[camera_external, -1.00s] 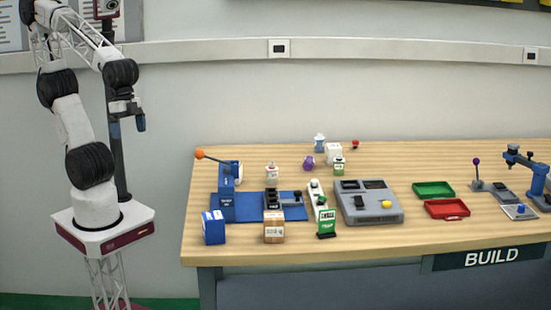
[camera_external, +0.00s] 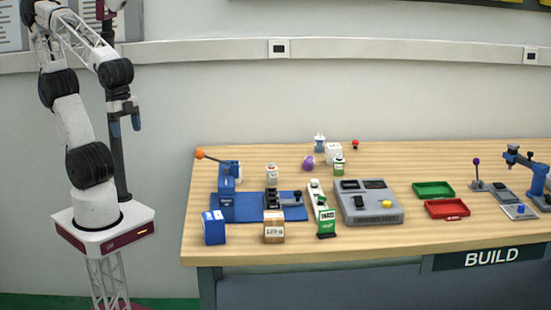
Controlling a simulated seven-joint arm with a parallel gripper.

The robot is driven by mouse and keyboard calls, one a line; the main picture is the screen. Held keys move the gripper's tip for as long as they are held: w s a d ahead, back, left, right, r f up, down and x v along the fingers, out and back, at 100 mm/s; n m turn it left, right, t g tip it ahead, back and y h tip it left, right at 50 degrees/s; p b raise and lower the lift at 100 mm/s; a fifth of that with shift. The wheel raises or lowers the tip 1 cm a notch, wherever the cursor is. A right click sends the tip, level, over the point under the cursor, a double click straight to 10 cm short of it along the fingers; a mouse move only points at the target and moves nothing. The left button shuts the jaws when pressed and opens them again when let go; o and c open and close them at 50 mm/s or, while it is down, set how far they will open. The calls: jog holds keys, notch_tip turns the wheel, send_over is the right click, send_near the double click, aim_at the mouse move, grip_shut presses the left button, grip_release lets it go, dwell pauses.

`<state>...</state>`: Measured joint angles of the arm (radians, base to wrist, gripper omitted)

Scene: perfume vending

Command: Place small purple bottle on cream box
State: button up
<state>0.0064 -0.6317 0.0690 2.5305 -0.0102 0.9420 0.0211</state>
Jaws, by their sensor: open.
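The small purple bottle (camera_external: 308,163) stands on the wooden table toward the back middle. A whitish box (camera_external: 333,153) just right of it may be the cream box; a tan and white box (camera_external: 274,228) stands at the table's front, so I cannot tell which is meant. My gripper (camera_external: 126,129) hangs in the air left of the table, fingers pointing down, open and empty. It is far from the bottle and both boxes.
A white bottle (camera_external: 271,172) and a green-labelled bottle (camera_external: 338,167) stand near the purple one. A blue press with an orange-knobbed lever (camera_external: 227,180), a grey console (camera_external: 368,203), a green tray (camera_external: 433,190) and a red tray (camera_external: 447,209) occupy the table.

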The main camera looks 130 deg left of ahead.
jog(key=w+a+m+g, duration=0.1)
jog(key=w+a+m, duration=0.4)
jog(key=w+a, duration=1.55)
jog(key=m+g, duration=0.2)
jog(key=m, duration=0.5)
send_over(308, 159)
jog(key=f, duration=1.8)
jog(key=shift+d+f, duration=0.2)
jog(key=shift+f, duration=0.05)
jog(key=shift+s+a+f, duration=0.15)
jog(key=shift+a, duration=0.15)
jog(key=shift+f, duration=1.3)
